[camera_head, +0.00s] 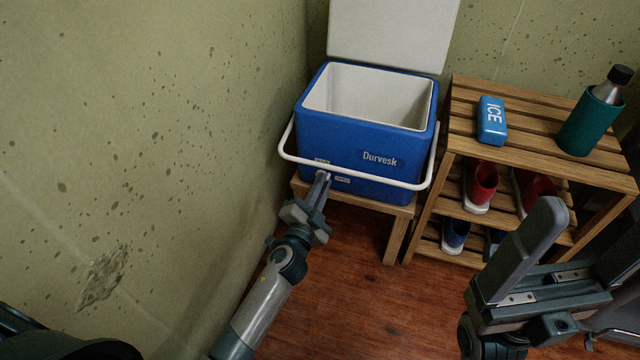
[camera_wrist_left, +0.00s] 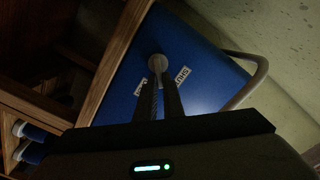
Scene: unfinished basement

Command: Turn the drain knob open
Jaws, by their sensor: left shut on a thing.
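A blue cooler (camera_head: 385,162) with a white inside, an open white lid (camera_head: 392,35) and a white carry handle stands on a small wooden stand. My left gripper (camera_head: 322,180) reaches to the lower left of its front. In the left wrist view my left gripper (camera_wrist_left: 159,92) is shut on the pale round drain knob (camera_wrist_left: 157,64), between two white labels on the blue front (camera_wrist_left: 205,60). In the head view the gripper hides the knob.
A slatted wooden rack (camera_head: 540,158) stands right of the cooler, with a blue ice pack (camera_head: 491,121) and a teal bottle (camera_head: 590,121) on top and shoes below. The spotted wall (camera_head: 150,130) is close on the left. Wooden floor (camera_head: 345,290) is clear in front.

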